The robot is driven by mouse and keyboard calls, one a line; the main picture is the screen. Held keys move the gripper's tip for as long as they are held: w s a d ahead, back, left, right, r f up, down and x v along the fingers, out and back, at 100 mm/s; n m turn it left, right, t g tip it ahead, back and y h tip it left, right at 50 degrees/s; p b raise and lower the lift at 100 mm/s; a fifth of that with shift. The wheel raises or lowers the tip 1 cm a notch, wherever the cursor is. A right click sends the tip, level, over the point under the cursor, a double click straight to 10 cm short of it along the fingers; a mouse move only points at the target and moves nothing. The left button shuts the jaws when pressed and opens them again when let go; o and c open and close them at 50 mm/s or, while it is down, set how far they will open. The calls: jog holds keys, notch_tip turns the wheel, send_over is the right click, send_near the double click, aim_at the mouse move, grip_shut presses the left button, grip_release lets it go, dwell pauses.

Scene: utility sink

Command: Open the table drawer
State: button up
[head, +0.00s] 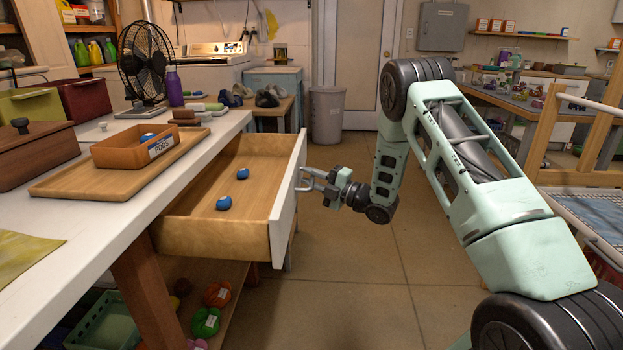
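The table drawer (190,238) is pulled well out from under the white worktop (110,205), and its wooden inside shows. Two blue pods (224,203) lie apart on the drawer floor. The white drawer front (287,205) faces right, toward my arm. My gripper (308,181) is at the outer side of the drawer front, close to where a handle would be. The handle is too small and too covered by the fingers to make out. I cannot tell whether the fingers are closed on it.
On the worktop are a wooden tray (60,187) with a box labelled PODS (118,155), a black fan (147,65) and a purple bottle (174,88). A lower shelf (238,290) holds colourful round items. The floor (350,270) right of the drawer is clear.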

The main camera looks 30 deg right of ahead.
jog(key=v, duration=1.7)
jog(key=shift+s, duration=0.2)
jog(key=shift+d, duration=0.15)
